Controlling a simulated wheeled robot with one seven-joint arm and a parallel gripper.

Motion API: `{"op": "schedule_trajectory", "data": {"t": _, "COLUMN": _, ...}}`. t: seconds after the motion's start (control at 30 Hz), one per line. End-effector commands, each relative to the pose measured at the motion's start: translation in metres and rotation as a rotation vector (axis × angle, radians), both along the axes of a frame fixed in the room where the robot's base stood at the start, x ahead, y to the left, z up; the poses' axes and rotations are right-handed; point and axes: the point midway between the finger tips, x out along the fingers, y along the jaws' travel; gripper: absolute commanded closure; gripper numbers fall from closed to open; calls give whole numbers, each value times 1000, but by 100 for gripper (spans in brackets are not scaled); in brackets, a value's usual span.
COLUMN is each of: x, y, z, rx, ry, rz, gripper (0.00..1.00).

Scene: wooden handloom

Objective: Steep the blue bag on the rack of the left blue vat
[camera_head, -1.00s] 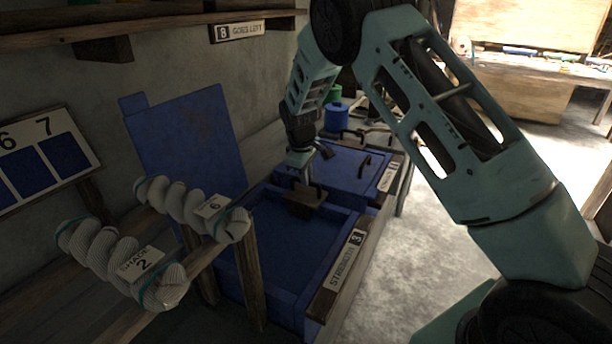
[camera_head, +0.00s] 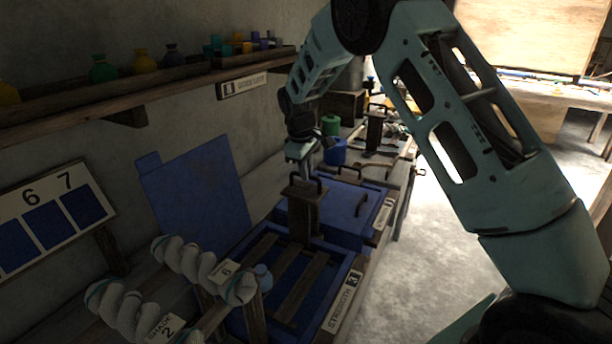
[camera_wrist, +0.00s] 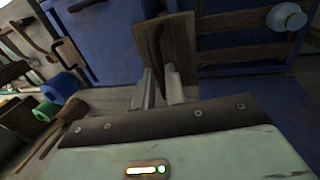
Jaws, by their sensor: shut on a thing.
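My gripper (camera_head: 304,172) is shut on the dark handle at the top of the rack's wooden upright (camera_head: 304,215). The wrist view shows my fingers (camera_wrist: 160,90) at this handle. The slatted wooden rack (camera_head: 306,280) is raised, with its slats showing above the open blue vat (camera_head: 340,290), labelled STRENGTH 3. A small pale blue bag (camera_head: 263,277) sits at the rack's left side, partly behind a skein. It also shows on the slats in the wrist view (camera_wrist: 286,18). The liquid is mostly hidden under the slats.
The vat's blue lid (camera_head: 198,195) stands open against the wall. A second blue vat (camera_head: 345,207) behind is covered. Grey skeins on pegs (camera_head: 190,260) stand close at the left front. Green and blue spools (camera_head: 334,150) lie beyond. Free floor is to the right.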

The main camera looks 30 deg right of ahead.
Motion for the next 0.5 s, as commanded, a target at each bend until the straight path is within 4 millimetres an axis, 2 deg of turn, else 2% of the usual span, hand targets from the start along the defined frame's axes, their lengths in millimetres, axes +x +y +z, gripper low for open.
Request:
{"op": "schedule_trajectory", "data": {"t": 0.03, "x": 1, "y": 0, "z": 9, "rx": 1, "ry": -4, "rz": 1, "gripper": 100}}
{"op": "schedule_trajectory", "data": {"t": 0.1, "x": 1, "y": 1, "z": 14, "rx": 1, "ry": -4, "rz": 1, "gripper": 100}}
{"op": "schedule_trajectory", "data": {"t": 0.5, "x": 2, "y": 1, "z": 20, "rx": 1, "ry": -7, "rz": 1, "gripper": 100}}
